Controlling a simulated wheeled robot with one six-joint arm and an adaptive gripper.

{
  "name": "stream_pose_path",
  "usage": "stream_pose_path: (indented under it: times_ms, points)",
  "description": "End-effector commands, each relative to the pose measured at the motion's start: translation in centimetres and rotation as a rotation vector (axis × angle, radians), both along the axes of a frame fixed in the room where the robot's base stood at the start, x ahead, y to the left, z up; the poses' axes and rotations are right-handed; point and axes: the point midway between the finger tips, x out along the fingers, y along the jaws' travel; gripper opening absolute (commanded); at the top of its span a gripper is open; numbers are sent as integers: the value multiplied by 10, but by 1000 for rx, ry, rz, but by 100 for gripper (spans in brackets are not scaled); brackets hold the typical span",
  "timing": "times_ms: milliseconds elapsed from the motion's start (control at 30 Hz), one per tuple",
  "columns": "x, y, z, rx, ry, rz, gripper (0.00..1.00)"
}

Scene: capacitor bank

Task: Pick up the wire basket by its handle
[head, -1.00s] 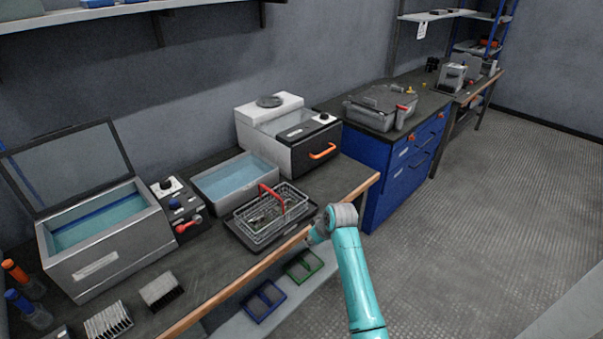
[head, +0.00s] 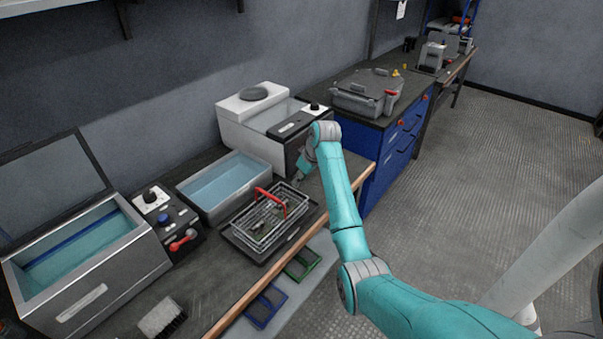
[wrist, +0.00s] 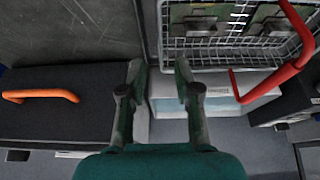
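The wire basket (head: 262,232) sits on a dark tray (head: 240,246) on the bench. Its red handle (head: 284,207) stands up above the rim, and small parts lie inside. In the wrist view the basket (wrist: 225,48) is at the upper right, with its red handle (wrist: 298,60) near the right edge. My gripper (head: 302,172) is above the bench, beyond the basket and apart from it. In the wrist view my gripper (wrist: 159,72) is open, with nothing between its two fingers. The basket and handle lie to the right of the fingers there.
A water-filled basin (head: 215,185) stands behind the basket. A lidded tank (head: 85,262) is at the left. A grey case (head: 365,95) sits on the blue cabinet.

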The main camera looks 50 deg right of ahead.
Motion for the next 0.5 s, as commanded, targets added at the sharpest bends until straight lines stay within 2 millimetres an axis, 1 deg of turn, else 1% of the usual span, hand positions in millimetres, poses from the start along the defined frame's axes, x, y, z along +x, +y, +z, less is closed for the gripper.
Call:
stream_pose_path:
  times_ms: [33, 100, 300, 500]
  points:
    - [3, 1, -9, 2, 2, 1, 32]
    - [8, 1, -20, 1, 2, 0, 32]
    - [19, 1, -48, 1, 1, 0, 32]
    - [27, 1, -65, 0, 0, 0, 32]
